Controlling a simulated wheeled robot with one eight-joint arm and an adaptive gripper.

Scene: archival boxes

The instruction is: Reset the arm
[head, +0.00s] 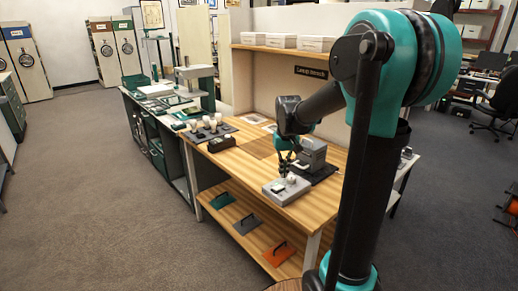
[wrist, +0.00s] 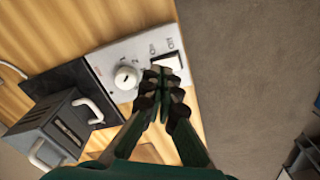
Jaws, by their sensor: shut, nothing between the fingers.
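My gripper (wrist: 163,80) is shut and empty, fingertips together. In the wrist view its tips overlap the edge of a light grey control box (wrist: 105,62), close to a white rocker switch (wrist: 168,63). I cannot tell whether they touch it. A round white knob (wrist: 126,78) sits on the same box, left of the fingertips. In the head view my gripper (head: 285,170) is low over the control box (head: 275,189) near the front edge of the wooden bench (head: 320,212). The arm is bent down and reaches over the bench.
A grey device (wrist: 52,130) with pale handles stands on a black mat (wrist: 62,82) beside the control box. A dark rack (head: 207,130) with white-topped items and a black tray (head: 221,144) are farther left. The lower shelf (head: 245,232) holds green, grey and orange handled plates. Floor (head: 100,200) is open in front.

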